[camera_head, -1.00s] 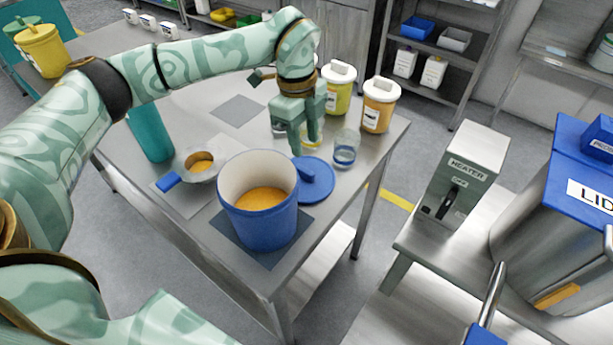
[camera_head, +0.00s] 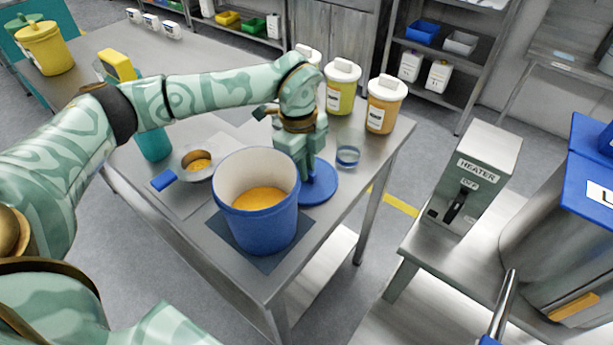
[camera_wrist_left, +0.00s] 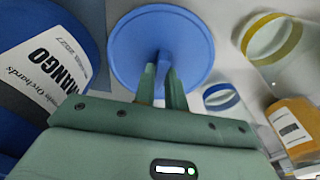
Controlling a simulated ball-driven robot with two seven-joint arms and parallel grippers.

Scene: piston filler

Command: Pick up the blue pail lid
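The blue pail lid (camera_head: 324,188) is a flat round disc with a raised handle, lying on the steel table beside the blue pail (camera_head: 262,225). My left gripper (camera_head: 306,174) is down at the lid, its fingers on both sides of the handle. In the left wrist view the lid (camera_wrist_left: 190,42) is beyond the fingertips (camera_wrist_left: 162,72), which sit close together with the handle between them. The fingers partly hide the handle. The pail is open, with orange contents, and its MANGO label shows in the left wrist view (camera_wrist_left: 40,60). My right gripper is not in view.
A clear jar with a blue band (camera_head: 347,156) stands just right of the lid. Yellow (camera_head: 341,92) and orange (camera_head: 382,108) white-lidded containers stand behind. A small pan (camera_head: 197,165) is left of the pail. The heater (camera_head: 472,180) is right, across a gap.

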